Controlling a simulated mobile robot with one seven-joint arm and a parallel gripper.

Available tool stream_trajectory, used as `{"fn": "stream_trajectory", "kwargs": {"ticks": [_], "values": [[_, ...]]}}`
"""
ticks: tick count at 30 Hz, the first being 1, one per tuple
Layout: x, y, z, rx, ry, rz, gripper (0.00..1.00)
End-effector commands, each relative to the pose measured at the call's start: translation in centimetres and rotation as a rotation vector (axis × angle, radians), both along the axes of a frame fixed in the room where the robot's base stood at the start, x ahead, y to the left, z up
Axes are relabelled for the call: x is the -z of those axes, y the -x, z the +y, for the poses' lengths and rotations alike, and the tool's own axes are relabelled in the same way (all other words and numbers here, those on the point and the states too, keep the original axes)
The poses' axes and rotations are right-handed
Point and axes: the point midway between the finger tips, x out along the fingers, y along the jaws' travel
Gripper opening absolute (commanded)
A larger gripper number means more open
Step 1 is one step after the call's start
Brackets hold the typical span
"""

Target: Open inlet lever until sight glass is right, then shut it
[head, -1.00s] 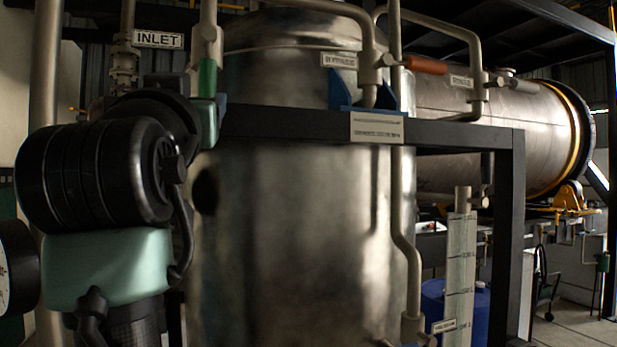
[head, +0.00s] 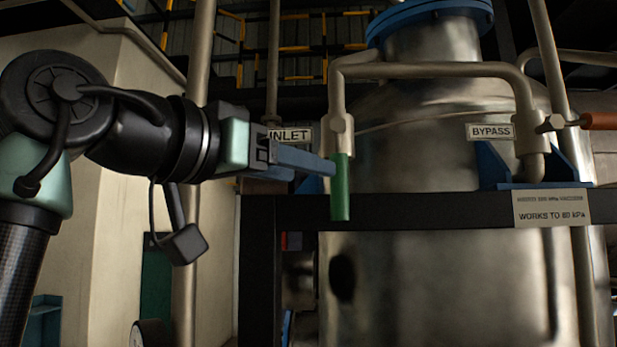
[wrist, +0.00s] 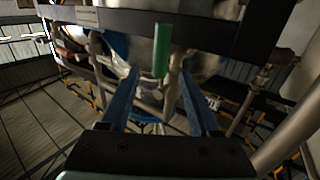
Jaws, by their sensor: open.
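The inlet lever is a green handle (head: 340,187) hanging straight down below a pipe fitting, just right of the INLET sign (head: 290,135). My gripper (head: 331,167) reaches in from the left, its blue fingers close to the lever's upper part. In the wrist view the green handle (wrist: 161,50) stands in line with the gap between my open fingers (wrist: 158,78). Whether the handle is inside the fingertips or just beyond them is unclear. The sight glass is out of view in both current frames.
A dark horizontal beam (head: 430,211) passes by the lever's lower end, in front of the metal vessel (head: 430,275). A BYPASS sign (head: 491,131) and an orange-red handle (head: 600,120) are at right. A vertical pipe (head: 186,260) rises behind my arm.

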Motion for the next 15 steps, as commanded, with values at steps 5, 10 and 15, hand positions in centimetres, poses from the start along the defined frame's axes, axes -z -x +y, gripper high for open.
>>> {"fn": "stream_trajectory", "kwargs": {"ticks": [5,10,15], "values": [[-0.2,-0.6,-0.8,0.017,0.000,0.009,0.63],[-0.5,-3.0,-2.4,0.017,0.001,0.011,0.63],[-0.5,-6.1,-4.5,0.016,0.001,0.011,0.63]]}}
